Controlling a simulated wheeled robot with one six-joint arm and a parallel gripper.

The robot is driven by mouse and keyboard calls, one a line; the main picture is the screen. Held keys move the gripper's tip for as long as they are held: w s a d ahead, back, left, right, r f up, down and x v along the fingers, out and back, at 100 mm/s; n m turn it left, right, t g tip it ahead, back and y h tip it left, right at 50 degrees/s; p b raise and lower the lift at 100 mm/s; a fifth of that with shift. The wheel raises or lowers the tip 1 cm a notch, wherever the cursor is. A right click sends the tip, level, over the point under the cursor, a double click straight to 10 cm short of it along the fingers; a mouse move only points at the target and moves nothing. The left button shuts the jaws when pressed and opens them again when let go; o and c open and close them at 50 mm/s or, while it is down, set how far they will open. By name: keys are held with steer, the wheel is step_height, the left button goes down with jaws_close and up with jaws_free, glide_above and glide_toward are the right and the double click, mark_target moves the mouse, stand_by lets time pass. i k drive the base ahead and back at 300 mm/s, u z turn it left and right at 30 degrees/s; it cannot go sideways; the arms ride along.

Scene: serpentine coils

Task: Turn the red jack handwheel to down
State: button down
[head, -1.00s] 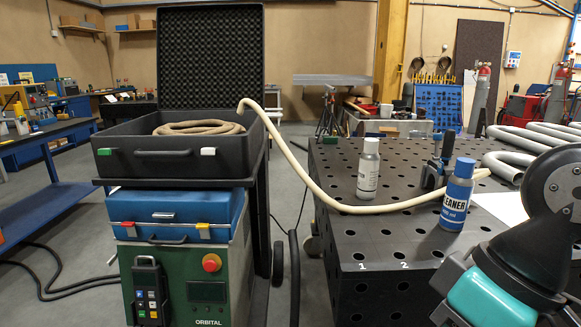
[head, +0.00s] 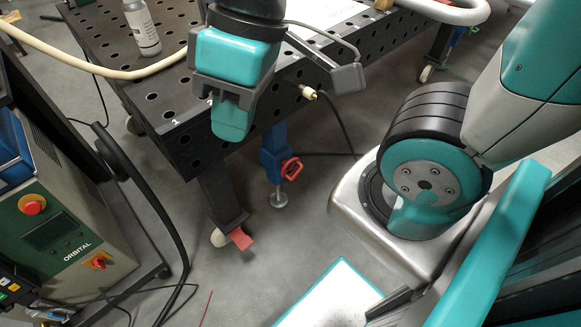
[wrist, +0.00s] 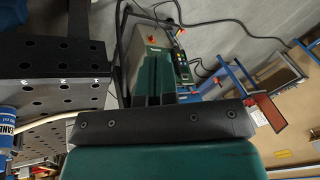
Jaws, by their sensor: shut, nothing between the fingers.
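The red jack handwheel (head: 291,168) is a small red ring on the side of a blue jack (head: 272,150). The jack stands on a round metal foot under the near edge of the black perforated table (head: 182,110). My gripper (head: 229,125) is shut and empty. In the head view it appears in front of the table edge, up and left of the handwheel and apart from it. In the wrist view, my gripper (wrist: 154,80) points toward the floor and the green machine; the handwheel does not show there.
A green ORBITAL machine (head: 65,235) stands at the left with a black cable beside it. A red caster pedal (head: 240,239) is at the table leg's foot. A white bottle (head: 141,28) and a cream hose (head: 130,70) are on the table. Grey floor is clear below the jack.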

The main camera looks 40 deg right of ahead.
mark_target(288, 165)
steer(key=z, duration=0.55)
steer(key=k, duration=1.3)
steer(key=z, duration=0.5)
steer(key=i, duration=0.85)
steer(key=z, duration=0.5)
